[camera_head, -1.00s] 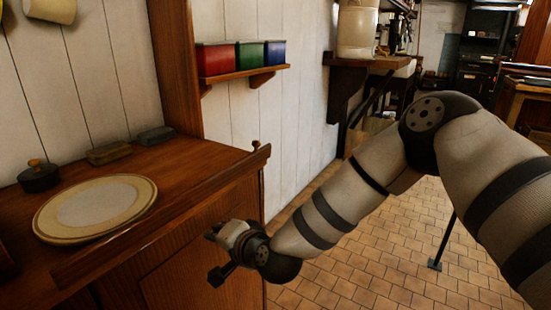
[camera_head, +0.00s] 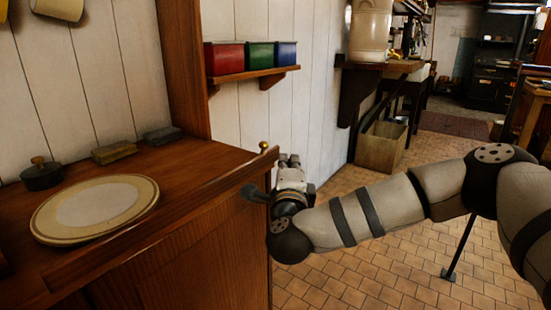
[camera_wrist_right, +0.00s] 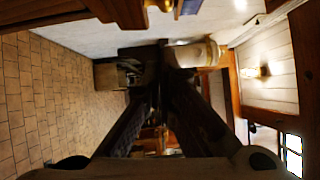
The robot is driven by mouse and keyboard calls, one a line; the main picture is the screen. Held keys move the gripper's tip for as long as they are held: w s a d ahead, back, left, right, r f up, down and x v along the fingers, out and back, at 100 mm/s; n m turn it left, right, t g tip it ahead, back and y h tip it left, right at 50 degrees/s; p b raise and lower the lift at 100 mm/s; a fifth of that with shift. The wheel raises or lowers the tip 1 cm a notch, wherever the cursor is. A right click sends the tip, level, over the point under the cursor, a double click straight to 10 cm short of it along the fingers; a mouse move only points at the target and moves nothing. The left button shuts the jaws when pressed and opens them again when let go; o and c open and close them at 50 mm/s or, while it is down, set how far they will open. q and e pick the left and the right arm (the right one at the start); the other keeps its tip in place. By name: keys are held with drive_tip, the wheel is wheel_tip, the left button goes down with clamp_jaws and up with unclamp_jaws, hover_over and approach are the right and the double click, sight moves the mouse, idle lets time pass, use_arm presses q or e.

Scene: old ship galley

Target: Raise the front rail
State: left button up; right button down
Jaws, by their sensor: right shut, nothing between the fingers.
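The front rail (camera_head: 150,226) is a dark wooden strip along the front edge of the wooden counter (camera_head: 205,165). A small brass knob (camera_head: 263,146) stands near its far right end. My right gripper (camera_head: 289,158) is just beyond and to the right of that end, pointing away from me. It is shut and empty; its dark fingers (camera_wrist_right: 160,75) come together in the right wrist view. I cannot tell whether it touches the rail. My left gripper is out of view.
A cream plate (camera_head: 95,207), a dark lidded pot (camera_head: 41,175) and two small blocks (camera_head: 114,152) sit on the counter. A wall shelf (camera_head: 255,74) holds red, green and blue boxes. Tiled floor (camera_head: 350,270) is open to the right, with a wooden crate (camera_head: 381,147) farther back.

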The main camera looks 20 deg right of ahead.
sight(271, 150)
drive_tip(key=w, duration=0.1)
drive_tip(key=w+a, duration=0.1)
drive_tip(key=w, duration=0.1)
drive_tip(key=shift+w+a+r, duration=0.2)
drive_tip(key=shift+a, duration=0.2)
drive_tip(key=shift+w+a+r+n+y+p, duration=0.3)
drive_tip(key=shift+w+a+r+p, duration=0.1)
drive_tip(key=shift+w+r, duration=0.25)
drive_tip(key=shift+s, duration=0.1)
